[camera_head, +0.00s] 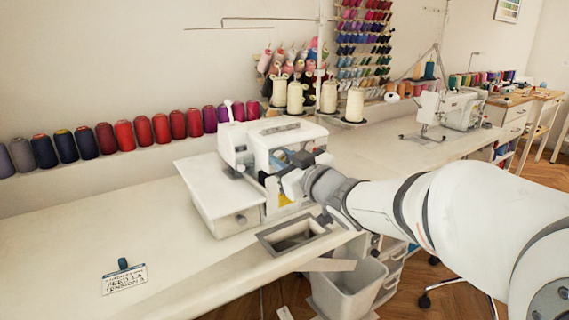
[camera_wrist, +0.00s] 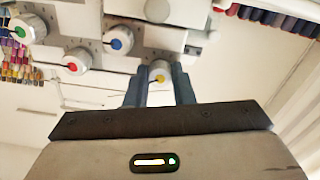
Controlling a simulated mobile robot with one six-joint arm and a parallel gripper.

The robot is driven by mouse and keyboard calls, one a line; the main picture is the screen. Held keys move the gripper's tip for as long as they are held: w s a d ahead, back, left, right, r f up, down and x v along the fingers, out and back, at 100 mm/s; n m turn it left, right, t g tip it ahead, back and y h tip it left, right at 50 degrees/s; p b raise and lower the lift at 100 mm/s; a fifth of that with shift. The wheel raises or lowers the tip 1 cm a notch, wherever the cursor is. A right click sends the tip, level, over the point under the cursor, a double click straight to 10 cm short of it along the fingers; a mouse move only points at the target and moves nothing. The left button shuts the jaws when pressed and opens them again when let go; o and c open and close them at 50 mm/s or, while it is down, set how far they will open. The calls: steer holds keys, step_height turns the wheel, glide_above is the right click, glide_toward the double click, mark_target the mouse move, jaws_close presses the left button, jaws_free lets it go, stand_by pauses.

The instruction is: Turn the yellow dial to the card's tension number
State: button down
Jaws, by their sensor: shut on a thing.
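The yellow dial (camera_wrist: 159,76) is a white knob with a yellow centre, on the front of the white sewing machine (camera_head: 234,205). My gripper (camera_wrist: 159,74) is shut on it, one dark finger on each side, in the wrist view. In the head view my gripper (camera_head: 279,186) is at the machine's front and hides the dial. The card (camera_head: 124,281) lies on the table at the lower left. Its lines read like "FEED" and "TENSION"; the tension number is too blurred to be sure of.
Close by are the green dial (camera_wrist: 24,30), blue dial (camera_wrist: 118,40) and red dial (camera_wrist: 77,61). A grey-framed opening (camera_head: 265,239) is in the table (camera_head: 60,235) before the machine, above a bin (camera_head: 345,288). Thread cones (camera_head: 355,105) stand behind.

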stand_by(0.3)
steer(key=c, duration=1.2)
jaws_free()
steer(key=shift+c, duration=0.2)
steer(key=shift+s, duration=0.1)
steer(key=p+v, duration=0.1)
steer(key=v, duration=0.6)
steer(key=shift+s+d+p, duration=0.25)
steer(key=shift+s+p, duration=0.1)
steer(key=shift+p, duration=0.05)
